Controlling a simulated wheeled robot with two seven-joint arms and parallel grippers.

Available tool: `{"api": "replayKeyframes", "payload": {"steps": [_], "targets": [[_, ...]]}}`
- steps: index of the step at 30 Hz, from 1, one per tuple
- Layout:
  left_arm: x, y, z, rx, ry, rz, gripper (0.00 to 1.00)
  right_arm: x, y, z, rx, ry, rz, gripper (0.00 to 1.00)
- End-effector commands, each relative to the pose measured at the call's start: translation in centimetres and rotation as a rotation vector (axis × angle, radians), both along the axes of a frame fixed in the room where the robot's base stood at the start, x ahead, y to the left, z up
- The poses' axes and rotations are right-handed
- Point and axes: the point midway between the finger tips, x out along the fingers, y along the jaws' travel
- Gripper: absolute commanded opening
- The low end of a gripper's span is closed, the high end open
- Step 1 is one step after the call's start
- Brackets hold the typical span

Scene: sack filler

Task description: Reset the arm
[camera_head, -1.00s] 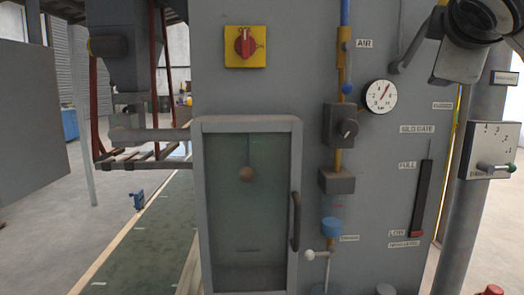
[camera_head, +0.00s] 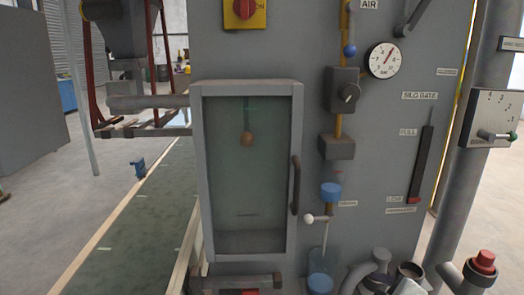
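Neither of my grippers shows in the head view, and I see no part of my arms that I can be sure of. The grey sack filler cabinet (camera_head: 300,45) stands straight ahead. Its framed glass door (camera_head: 248,190) looks shut, with a dark vertical handle (camera_head: 295,185) on its right side. A brown ball (camera_head: 247,138) hangs behind the glass.
A lever box (camera_head: 493,118) sits on a pillar. A red button (camera_head: 485,261) stands lower right. A green conveyor (camera_head: 140,225) runs left.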

Motion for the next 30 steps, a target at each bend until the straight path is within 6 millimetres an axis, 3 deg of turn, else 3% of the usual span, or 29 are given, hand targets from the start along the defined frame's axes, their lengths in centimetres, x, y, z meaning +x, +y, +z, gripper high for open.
{"api": "replayKeyframes", "payload": {"steps": [1, 3, 6, 9, 15, 21, 22, 30], "targets": [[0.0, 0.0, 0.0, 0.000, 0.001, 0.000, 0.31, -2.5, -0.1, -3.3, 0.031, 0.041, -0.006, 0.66], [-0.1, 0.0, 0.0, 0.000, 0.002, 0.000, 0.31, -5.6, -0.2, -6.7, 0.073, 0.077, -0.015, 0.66], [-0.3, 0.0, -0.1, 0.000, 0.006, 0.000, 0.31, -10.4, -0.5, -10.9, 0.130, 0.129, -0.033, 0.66], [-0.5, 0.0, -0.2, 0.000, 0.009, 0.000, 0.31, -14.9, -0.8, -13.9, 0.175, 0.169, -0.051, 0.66], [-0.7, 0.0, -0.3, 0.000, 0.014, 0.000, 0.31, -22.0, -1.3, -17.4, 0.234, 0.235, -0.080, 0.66], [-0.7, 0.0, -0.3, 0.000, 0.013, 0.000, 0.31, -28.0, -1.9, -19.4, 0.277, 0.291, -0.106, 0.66], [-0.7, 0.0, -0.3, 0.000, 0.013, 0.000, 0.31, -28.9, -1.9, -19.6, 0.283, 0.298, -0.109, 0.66], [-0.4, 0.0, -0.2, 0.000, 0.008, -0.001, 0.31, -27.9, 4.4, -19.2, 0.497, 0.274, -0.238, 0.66]]}}
